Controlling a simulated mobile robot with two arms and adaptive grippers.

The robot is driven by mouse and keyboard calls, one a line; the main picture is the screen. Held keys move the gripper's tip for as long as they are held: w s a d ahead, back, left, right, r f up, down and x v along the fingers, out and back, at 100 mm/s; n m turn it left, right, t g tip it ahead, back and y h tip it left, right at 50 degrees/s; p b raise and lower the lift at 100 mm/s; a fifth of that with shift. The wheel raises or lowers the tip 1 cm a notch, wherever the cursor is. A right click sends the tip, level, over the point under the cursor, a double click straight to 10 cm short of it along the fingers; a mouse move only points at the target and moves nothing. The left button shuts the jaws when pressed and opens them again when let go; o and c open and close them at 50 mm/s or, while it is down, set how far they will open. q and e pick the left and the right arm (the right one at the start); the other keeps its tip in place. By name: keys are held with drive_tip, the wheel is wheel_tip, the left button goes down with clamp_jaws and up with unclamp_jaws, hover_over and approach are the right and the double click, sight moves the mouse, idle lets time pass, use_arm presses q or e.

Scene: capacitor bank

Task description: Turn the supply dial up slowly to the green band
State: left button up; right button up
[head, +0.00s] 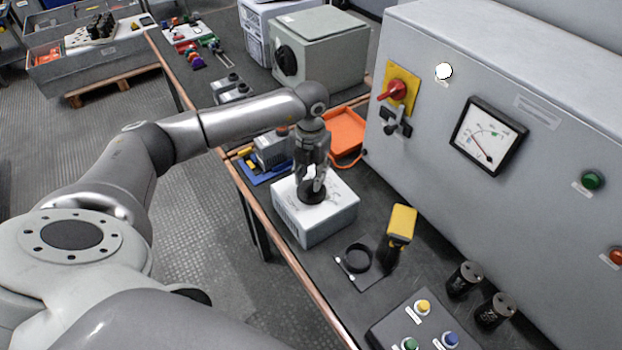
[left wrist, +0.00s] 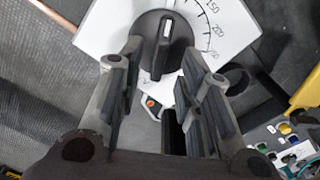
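The supply dial is a black knob (head: 313,196) on top of a white box (head: 322,222) on the bench. In the left wrist view the knob (left wrist: 163,43) has a white pointer mark, and a printed number scale curves along its right side. My left gripper (head: 312,178) points down over the knob. Its fingers (left wrist: 160,68) are apart, one on each side of the knob; contact cannot be told. A square meter (head: 488,136) on the grey cabinet has a small green band, and its needle points up-left, left of that band. My right gripper is out of view.
A yellow-topped handheld tool (head: 401,222) and a black ring (head: 357,257) are right of the box. Two black cylinders (head: 464,279) stand by the cabinet (head: 440,115). A button panel (head: 427,325) is at the front. An orange tray (head: 345,131) lies behind the box.

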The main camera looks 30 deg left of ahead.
sight(311, 186)
use_arm(q)
drive_tip(key=shift+f, duration=1.7)
clamp_jaws()
